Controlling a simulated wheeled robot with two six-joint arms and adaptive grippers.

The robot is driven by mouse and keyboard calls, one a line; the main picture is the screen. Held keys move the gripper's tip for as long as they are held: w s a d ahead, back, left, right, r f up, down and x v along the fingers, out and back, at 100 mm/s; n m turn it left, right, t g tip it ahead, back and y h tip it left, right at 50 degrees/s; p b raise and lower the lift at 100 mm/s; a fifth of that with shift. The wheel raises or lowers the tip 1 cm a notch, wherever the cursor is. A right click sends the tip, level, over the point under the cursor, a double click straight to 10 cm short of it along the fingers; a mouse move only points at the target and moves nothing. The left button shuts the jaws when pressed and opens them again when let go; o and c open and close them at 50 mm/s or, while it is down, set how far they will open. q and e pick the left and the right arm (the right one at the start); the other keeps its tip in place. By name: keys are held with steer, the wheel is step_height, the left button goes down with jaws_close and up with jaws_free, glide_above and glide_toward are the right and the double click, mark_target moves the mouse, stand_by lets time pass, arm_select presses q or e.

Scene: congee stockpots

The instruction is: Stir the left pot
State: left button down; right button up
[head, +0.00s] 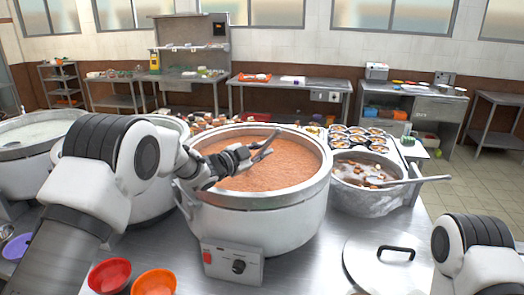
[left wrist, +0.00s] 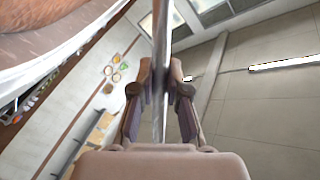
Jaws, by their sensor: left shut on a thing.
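My left gripper (head: 238,156) is over the large steel pot (head: 262,222) in the middle, which is full of orange-brown congee (head: 285,170). It is shut on a thin metal handle (head: 266,145), whose upper end sticks out up and to the right. In the left wrist view the handle (left wrist: 160,70) runs between the two fingers (left wrist: 160,95). The tool's lower end is hidden, so I cannot tell whether it is in the congee. The pot rim also shows at that view's upper left (left wrist: 60,55). My right gripper is out of view.
A pot of pale congee (head: 35,130) stands at far left, another pot is partly behind my left arm. A smaller pot (head: 370,190) with a ladle (head: 415,181) stands right. A lid (head: 385,262), red bowl (head: 110,274) and orange bowl (head: 154,283) lie in front.

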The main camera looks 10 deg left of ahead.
arm_select(q)
step_height(320, 180, up, 16)
steer(key=p, duration=1)
steer(key=shift+f, duration=0.25)
steer(key=m+b, duration=0.2)
steer(key=b, duration=0.3)
steer(key=shift+t+b, duration=0.3)
steer(key=shift+t, duration=0.1)
stand_by(0.4)
